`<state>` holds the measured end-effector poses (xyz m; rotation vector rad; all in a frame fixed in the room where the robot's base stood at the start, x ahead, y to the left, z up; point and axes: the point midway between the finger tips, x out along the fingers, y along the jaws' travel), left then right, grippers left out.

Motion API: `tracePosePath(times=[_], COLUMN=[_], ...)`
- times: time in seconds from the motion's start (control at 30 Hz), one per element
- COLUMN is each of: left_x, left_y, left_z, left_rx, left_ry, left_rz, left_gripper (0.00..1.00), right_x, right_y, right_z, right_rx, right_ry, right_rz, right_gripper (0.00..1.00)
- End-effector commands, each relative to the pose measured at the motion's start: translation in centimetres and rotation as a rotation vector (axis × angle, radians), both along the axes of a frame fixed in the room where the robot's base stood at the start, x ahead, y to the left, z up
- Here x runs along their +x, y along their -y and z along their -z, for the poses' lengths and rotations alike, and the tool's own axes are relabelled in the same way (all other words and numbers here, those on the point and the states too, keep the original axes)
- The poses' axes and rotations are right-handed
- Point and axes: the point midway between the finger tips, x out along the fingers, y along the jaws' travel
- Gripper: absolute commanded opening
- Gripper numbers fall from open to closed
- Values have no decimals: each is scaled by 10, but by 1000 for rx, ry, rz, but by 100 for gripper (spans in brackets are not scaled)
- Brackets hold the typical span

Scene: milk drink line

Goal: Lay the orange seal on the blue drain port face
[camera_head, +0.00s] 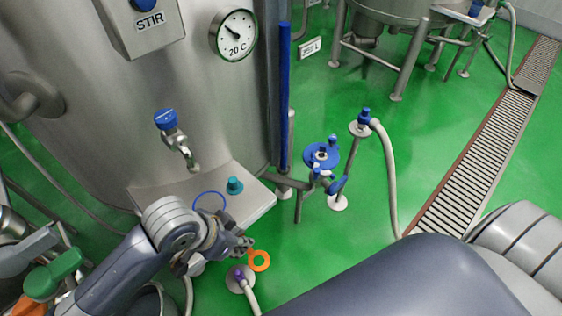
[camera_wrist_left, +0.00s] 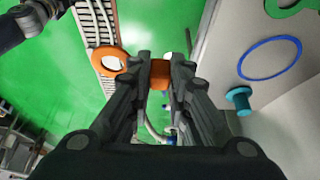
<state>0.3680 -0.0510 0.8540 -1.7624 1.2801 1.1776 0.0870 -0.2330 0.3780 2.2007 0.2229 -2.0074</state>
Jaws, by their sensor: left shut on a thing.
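The orange seal is a flat ring (camera_head: 259,261) with a small tab. My left gripper (camera_head: 246,247) is shut on the tab, and the ring sticks out beyond the fingers, in the air above the green floor. In the left wrist view the ring (camera_wrist_left: 121,63) hangs to the left of the fingertips (camera_wrist_left: 159,75), with the orange tab between them. A blue round face with a dark centre (camera_head: 321,155), which looks like the drain port, stands on a metal stand up and right of the seal, well apart from it. My right gripper is not in view.
A steel shelf (camera_head: 262,203) on the tank carries a teal plug (camera_head: 235,186) and a blue ring outline (camera_head: 209,193). A blue tap (camera_head: 166,119) is above it. A hose fitting (camera_head: 363,125) stands right of the port; a purple-topped one (camera_head: 239,277) is near the seal.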

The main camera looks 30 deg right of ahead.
Motion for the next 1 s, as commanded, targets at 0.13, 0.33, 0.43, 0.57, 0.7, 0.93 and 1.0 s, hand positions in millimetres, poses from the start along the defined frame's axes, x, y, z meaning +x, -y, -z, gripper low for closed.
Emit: tracePosePath(times=[0.13,0.33,0.43,0.57,0.7,0.93,1.0], left_x=[0,0,0,0,1,20,32], left_y=[0,0,0,0,0,-29,-50], left_z=[0,0,0,0,0,-11,-21], left_rx=[0,0,0,0,0,4,4], left_ry=[0,0,0,0,0,6,9], left_rz=[0,0,0,0,-1,-122,-216], left_gripper=[6,6,6,6,6,6,6], right_x=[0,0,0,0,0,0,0], right_y=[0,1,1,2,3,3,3], right_z=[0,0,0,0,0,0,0], right_rx=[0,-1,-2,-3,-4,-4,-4], right_ry=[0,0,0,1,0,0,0], right_rz=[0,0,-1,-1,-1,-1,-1], right_gripper=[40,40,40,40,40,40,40])
